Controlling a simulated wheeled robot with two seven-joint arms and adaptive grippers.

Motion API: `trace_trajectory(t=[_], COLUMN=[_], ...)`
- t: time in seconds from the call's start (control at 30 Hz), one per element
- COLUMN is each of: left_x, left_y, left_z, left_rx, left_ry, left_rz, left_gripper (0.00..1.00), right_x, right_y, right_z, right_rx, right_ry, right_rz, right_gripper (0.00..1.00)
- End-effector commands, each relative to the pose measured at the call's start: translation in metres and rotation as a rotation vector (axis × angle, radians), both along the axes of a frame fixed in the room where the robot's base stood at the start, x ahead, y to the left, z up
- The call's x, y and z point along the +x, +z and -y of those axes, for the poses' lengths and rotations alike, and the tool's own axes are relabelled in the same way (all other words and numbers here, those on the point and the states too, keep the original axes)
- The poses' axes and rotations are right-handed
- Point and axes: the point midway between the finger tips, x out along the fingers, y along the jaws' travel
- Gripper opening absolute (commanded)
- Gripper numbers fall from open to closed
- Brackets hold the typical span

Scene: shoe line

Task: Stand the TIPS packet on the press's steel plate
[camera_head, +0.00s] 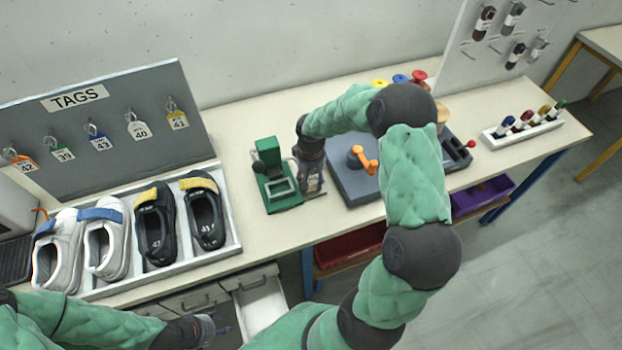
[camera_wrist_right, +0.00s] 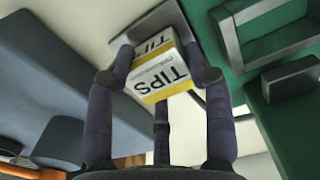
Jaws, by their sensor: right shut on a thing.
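The TIPS packet (camera_wrist_right: 160,72) is a small white box with yellow bands and black lettering, upside down in the right wrist view. My right gripper (camera_wrist_right: 158,65) is shut on it. In the head view this gripper (camera_head: 312,184) points down between the green device and the blue-grey machine; the packet is mostly hidden by its fingers. A flat grey plate (camera_wrist_right: 176,22) shows just past the packet; I cannot tell whether they touch. My left gripper (camera_head: 206,329) is low at the front, near the drawers; its fingers are too unclear to judge.
The green device (camera_head: 283,199) stands close left of my right gripper. The blue-grey machine (camera_head: 349,188) with an orange handle (camera_head: 362,160) is close on its right. A shoe tray (camera_head: 233,240) with several shoes is at the left. An open drawer (camera_head: 262,303) sticks out in front.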

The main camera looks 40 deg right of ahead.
Motion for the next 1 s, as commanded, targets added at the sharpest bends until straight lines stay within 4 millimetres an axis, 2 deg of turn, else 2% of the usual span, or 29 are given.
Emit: trace_trajectory(t=[0.13,0.17,0.2,0.23,0.67,0.77,1.0], left_x=[0.000,0.000,0.000,0.000,0.000,0.000,0.000], left_y=[-0.003,-0.003,-0.003,-0.003,0.001,0.003,0.013], left_z=[0.000,0.000,0.000,0.000,0.000,0.000,0.000], left_rx=[0.000,0.000,0.000,0.000,0.000,0.000,0.000], left_ry=[0.000,0.000,0.000,0.000,0.000,0.000,0.000], left_rz=[0.000,0.000,0.000,0.000,0.000,0.000,0.000], left_gripper=[0.40,0.40,0.40,0.40,0.40,0.40,0.40], right_x=[0.000,0.000,0.000,0.000,0.000,0.001,0.001], right_y=[-0.004,-0.004,-0.003,-0.003,0.001,0.013,0.061], right_z=[0.000,0.000,0.000,0.000,0.000,0.000,0.000], right_rx=[0.000,0.000,0.000,0.000,0.000,-0.001,-0.001], right_ry=[0.000,0.000,0.000,0.000,0.000,0.001,0.000], right_rz=[0.000,-0.001,-0.001,-0.001,0.000,0.003,0.003], right_gripper=[0.17,0.58,0.70,0.77,0.77,0.77,0.77])
